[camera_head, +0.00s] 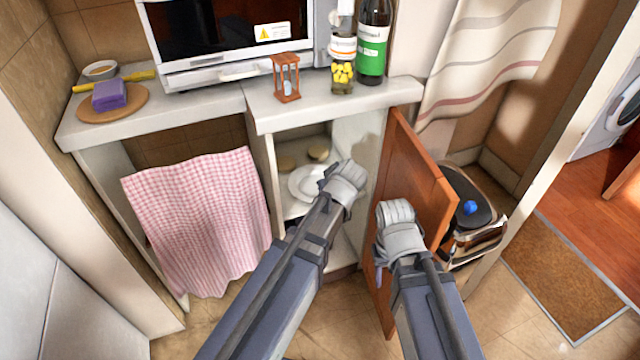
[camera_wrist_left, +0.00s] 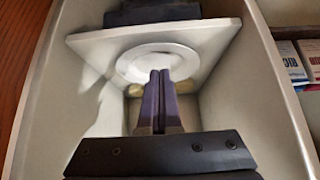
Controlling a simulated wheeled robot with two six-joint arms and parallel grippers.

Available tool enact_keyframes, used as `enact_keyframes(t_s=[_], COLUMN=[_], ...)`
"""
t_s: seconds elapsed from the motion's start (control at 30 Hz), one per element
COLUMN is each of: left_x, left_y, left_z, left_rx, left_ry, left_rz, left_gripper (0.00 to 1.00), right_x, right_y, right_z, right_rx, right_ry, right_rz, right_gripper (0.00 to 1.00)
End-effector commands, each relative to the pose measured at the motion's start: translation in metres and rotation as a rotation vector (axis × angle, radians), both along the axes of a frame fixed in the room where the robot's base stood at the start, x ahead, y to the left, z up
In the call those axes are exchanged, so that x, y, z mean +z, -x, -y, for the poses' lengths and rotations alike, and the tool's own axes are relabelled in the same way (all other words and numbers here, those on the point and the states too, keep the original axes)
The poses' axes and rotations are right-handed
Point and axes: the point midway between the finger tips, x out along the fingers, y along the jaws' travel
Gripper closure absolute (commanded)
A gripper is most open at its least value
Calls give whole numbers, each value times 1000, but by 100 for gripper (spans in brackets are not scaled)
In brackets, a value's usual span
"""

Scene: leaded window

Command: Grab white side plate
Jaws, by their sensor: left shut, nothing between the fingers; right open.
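The white side plate (camera_head: 303,183) lies on a shelf inside the open cabinet below the counter. In the left wrist view the round plate (camera_wrist_left: 135,62) shows on the pale shelf (camera_wrist_left: 215,42). My left gripper (camera_head: 345,180) is at the cabinet opening and covers part of the plate's right side. Its two fingers (camera_wrist_left: 160,75) are together, empty, and overlap the plate's near rim in the wrist view; I cannot tell whether they touch it. My right gripper (camera_head: 397,212) is open beside the orange-brown cabinet door (camera_head: 420,170); its fingertips are not clear.
The door stands open to the right of the cabinet. Small tan items (camera_head: 318,154) sit behind the plate. A pink checked cloth (camera_head: 200,220) hangs to the left. An hourglass (camera_head: 287,78) and bottles (camera_head: 373,40) stand on the counter (camera_head: 330,105) above. A bin (camera_head: 470,205) stands right of the door.

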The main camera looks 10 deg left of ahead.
Motion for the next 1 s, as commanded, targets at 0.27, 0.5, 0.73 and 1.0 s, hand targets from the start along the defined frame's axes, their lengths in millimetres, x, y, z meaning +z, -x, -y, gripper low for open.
enact_keyframes(t_s=[0.27,0.5,0.73,1.0], left_x=[0,0,0,-25], left_y=[-53,-95,-135,-156], left_z=[-34,-62,-89,-105], left_rx=[4,3,1,-1], left_ry=[0,0,0,1], left_rz=[0,0,-1,-1], left_gripper=[100,100,100,100], right_x=[0,0,0,-25], right_y=[0,0,0,0], right_z=[0,0,0,0], right_rx=[0,0,0,1], right_ry=[0,0,0,2], right_rz=[0,0,0,1], right_gripper=[50,50,50,50])
